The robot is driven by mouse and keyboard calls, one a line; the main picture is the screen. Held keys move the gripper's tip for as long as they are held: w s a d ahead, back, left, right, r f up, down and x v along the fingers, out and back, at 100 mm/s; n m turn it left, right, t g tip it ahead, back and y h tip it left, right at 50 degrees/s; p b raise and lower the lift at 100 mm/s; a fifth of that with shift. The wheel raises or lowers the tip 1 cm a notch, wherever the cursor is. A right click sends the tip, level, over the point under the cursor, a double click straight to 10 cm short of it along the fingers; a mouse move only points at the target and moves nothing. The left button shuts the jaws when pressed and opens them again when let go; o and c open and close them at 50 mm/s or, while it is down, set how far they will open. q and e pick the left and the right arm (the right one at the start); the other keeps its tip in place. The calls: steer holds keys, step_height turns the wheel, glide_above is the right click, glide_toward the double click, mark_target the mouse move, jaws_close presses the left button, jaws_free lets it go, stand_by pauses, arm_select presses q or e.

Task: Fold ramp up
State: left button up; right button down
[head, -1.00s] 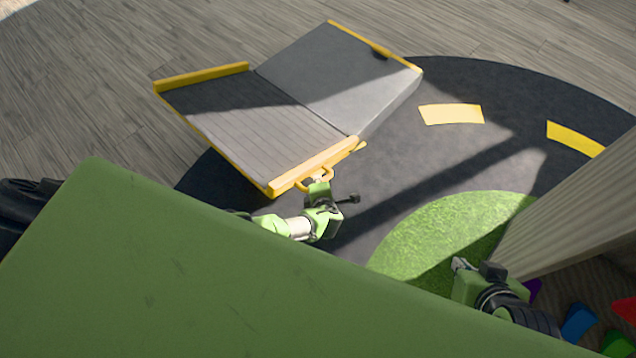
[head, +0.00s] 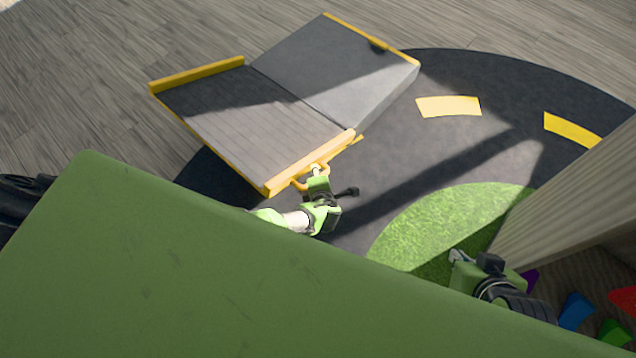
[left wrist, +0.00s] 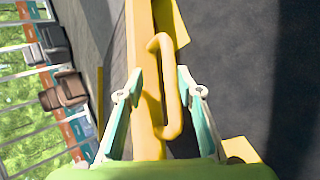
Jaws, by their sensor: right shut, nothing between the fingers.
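The ramp lies unfolded on the floor in the head view. It has a ribbed dark panel (head: 250,125) with yellow rails and a smooth grey section (head: 335,70) beside it. A yellow loop handle (head: 300,184) is on the ribbed panel's near rail (head: 335,150); the handle also shows in the left wrist view (left wrist: 168,85). My left gripper (head: 316,170) is at this handle. In the left wrist view its fingers (left wrist: 160,78) are apart, with the rail and handle between or just beyond them; contact is unclear. My right gripper (head: 457,256) is shut and empty, away from the ramp.
A large green surface (head: 200,270) fills the lower left of the head view and hides part of my left arm. A pale ribbed panel (head: 575,205) stands at the right. Colored pieces (head: 575,310) lie at the lower right. The dark mat right of the ramp is clear.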

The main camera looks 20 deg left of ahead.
arm_select(q)
steer(key=v, duration=1.1)
steer(key=shift+s+r, duration=0.2)
steer(key=shift+s, duration=0.1)
steer(key=shift+d, duration=0.15)
